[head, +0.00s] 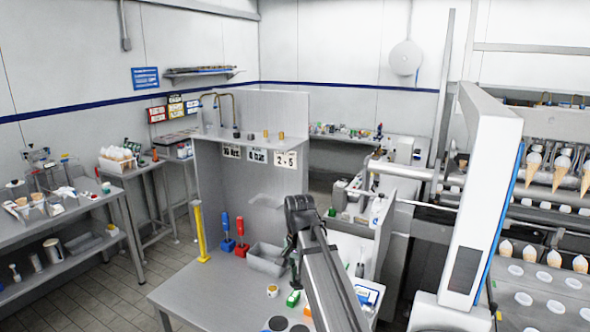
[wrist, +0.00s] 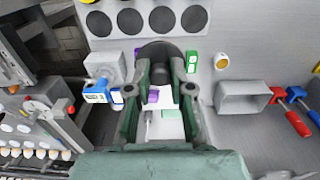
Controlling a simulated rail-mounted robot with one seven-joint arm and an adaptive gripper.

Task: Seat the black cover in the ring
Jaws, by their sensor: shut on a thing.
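In the wrist view my gripper (wrist: 159,75) is shut on a dark round piece, seemingly the black cover (wrist: 158,52), which sits between the fingertips. Its lower side and any contact beneath it are hidden. A pale block with a round feature (wrist: 105,68), possibly the ring, stands left of the gripper; I cannot tell for sure. Several dark discs (wrist: 162,20) lie in a row on the table beyond the gripper. In the head view my gripper (head: 294,262) hangs over the bench, partly behind my arm, and its held piece is not clear.
A green-and-white block (wrist: 192,62) is close to the right finger. A blue-and-white box (wrist: 97,95) and purple pieces are at the left. A small yellow-topped cup (wrist: 221,61), a grey bin (wrist: 243,97) and red and blue tools stand right. The bench's front left (head: 195,297) is clear.

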